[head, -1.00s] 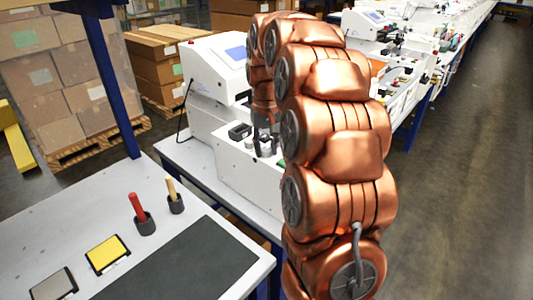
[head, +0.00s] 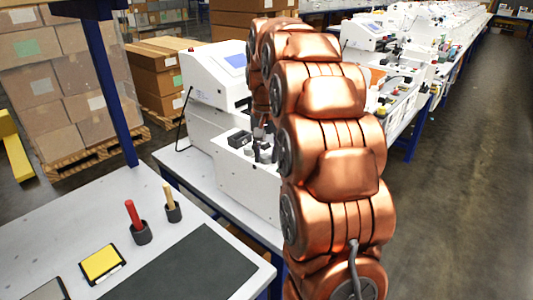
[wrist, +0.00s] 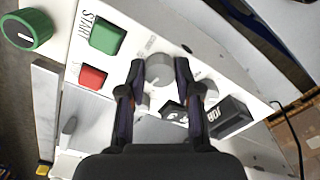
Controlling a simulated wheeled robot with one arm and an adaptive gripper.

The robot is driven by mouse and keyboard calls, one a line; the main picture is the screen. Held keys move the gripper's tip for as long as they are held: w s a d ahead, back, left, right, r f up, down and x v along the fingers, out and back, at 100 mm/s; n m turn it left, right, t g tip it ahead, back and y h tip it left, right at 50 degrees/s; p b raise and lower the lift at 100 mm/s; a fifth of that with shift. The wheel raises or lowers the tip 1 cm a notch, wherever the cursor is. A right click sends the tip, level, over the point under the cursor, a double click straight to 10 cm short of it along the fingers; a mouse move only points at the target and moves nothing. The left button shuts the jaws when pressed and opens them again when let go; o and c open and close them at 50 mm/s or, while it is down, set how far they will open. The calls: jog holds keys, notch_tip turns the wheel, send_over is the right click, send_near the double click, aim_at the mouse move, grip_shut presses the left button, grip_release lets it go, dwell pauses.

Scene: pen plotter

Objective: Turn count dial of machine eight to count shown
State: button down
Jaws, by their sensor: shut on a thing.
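The count dial (wrist: 158,72) is a round grey knob on a white control panel (wrist: 130,22), seen in the wrist view. My gripper (wrist: 158,84) is shut on the dial, with one dark finger on each side of it. In the head view my gripper (head: 262,150) reaches down to the front of the white machine (head: 212,82), partly hidden by my copper arm. A small dark window (wrist: 174,112) lies between the fingers below the dial; its figures are too small to read.
A bench with a red-handled tool (head: 133,214) and a yellow pad (head: 101,263) stands at front left.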

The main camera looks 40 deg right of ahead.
aim_at(266, 156)
jog(key=c, duration=0.8)
grip_release()
jog(key=shift+w+r, duration=0.1)
jog(key=shift+r, duration=3.65)
